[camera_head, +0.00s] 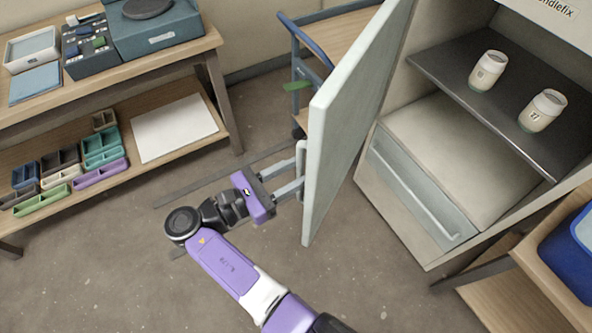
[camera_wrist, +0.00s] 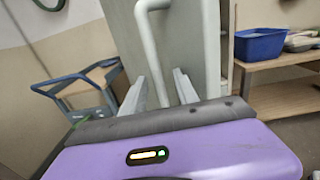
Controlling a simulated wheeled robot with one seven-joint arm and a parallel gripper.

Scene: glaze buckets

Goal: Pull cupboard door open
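The cupboard door (camera_head: 345,125) is a pale grey-green panel swung well out from the cupboard (camera_head: 400,215), whose inside is in view. Its white bar handle (camera_head: 301,160) is on the door's left face, near the free edge. My gripper (camera_head: 296,178) is at the handle with its two fingers apart. In the wrist view, the handle (camera_wrist: 149,45) runs down between the open fingers (camera_wrist: 168,80), with a gap visible beside it. Whether either finger touches the bar is hard to tell.
Two labelled white jars (camera_head: 487,71) stand on the cupboard's dark shelf (camera_head: 440,70). A blue-railed cart (camera_head: 300,45) stands behind the door. A wooden workbench (camera_head: 140,72) with trays is at left. A blue bin (camera_wrist: 260,45) sits on a right-hand bench.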

